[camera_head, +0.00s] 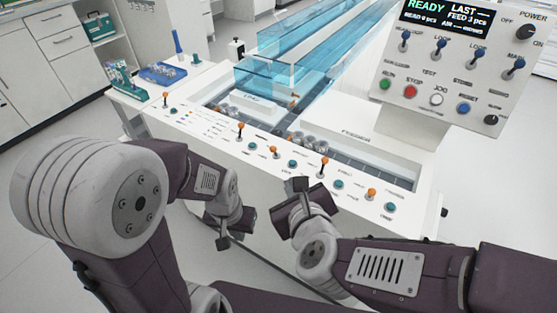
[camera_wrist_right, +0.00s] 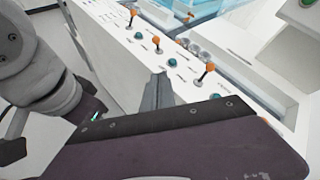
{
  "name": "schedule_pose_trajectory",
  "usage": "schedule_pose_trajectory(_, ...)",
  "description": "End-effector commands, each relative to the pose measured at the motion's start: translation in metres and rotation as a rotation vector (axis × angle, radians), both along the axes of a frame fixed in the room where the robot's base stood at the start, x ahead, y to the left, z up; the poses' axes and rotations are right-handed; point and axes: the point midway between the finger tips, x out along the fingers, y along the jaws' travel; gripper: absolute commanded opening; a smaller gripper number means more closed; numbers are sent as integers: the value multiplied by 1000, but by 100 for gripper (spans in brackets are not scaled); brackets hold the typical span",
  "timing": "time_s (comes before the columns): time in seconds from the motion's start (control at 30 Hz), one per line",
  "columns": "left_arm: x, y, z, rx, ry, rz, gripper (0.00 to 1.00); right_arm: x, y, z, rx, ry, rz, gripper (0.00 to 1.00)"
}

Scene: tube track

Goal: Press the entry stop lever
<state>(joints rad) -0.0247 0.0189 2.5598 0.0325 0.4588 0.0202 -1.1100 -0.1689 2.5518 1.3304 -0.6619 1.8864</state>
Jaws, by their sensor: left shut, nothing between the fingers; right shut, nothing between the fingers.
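A row of orange-tipped levers stands on the white front panel (camera_head: 200,134). The nearest to my right gripper are one lever (camera_head: 323,163) to its right and one (camera_head: 274,151) up and to its left. Both also show in the right wrist view, as a right lever (camera_wrist_right: 207,71) and a middle lever (camera_wrist_right: 157,44). The panel labels are too small to tell which is the entry stop lever. My right gripper (camera_head: 297,185) is shut and empty by the panel's front edge; its fingertips (camera_wrist_right: 160,78) touch no lever that I can see. My left gripper (camera_head: 222,242) is shut and empty, low before the panel.
Teal buttons (camera_head: 292,164) sit between the levers. Behind are silver-capped tubes (camera_head: 310,142) and clear blue guards (camera_head: 300,60). A control box (camera_head: 450,75) with a READY display stands at the right. A blue tray (camera_head: 163,73) lies at the left.

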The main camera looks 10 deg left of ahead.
Motion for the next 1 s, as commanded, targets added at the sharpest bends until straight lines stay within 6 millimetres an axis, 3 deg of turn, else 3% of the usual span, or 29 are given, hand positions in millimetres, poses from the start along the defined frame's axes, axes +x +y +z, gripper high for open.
schedule_pose_trajectory(0.27, 0, 0, 25, 0, 0, 0, 0, 24, 7, -11, -10, 5, -3, 0)
schedule_pose_trajectory(0.6, 0, 0, 1, 0, 1, 0, 0, 86, 31, -53, -2, 2, -4, 0)
schedule_pose_trajectory(0.7, 0, 0, 11, 0, 0, 0, 0, 98, 42, -41, -1, 0, -1, 0)
schedule_pose_trajectory(1.0, 0, 0, 15, 0, 0, 0, 0, 114, 55, -38, -1, 1, -1, 0)
